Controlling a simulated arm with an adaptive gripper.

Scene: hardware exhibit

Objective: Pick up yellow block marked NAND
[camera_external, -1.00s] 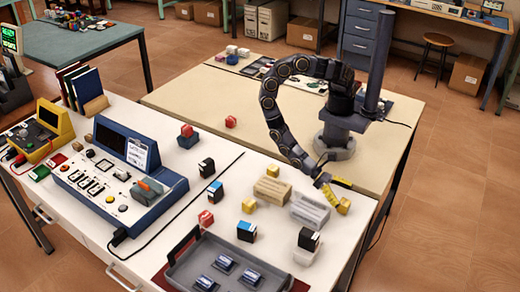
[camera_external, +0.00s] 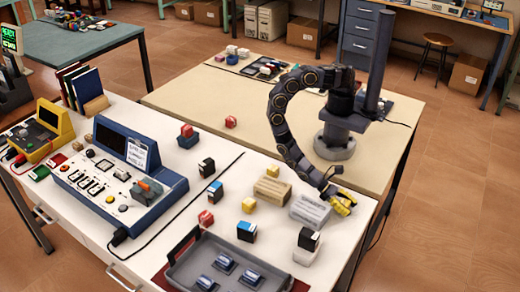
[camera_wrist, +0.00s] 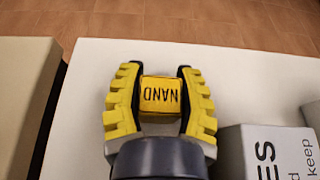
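The yellow block marked NAND (camera_wrist: 160,97) lies between the two yellow fingers of my gripper (camera_wrist: 160,80) in the wrist view, its lettering upside down. The dark inner pads sit very close to both sides of the block. I cannot tell whether they touch or grip it. In the external view my gripper (camera_external: 341,203) is low over the white table's right edge, and its fingers largely hide the block there.
A pale box with printed lettering (camera_wrist: 265,150) stands close to the right of my gripper in the wrist view; it also shows in the external view (camera_external: 310,210). A grey tray (camera_external: 180,273) is at the front.

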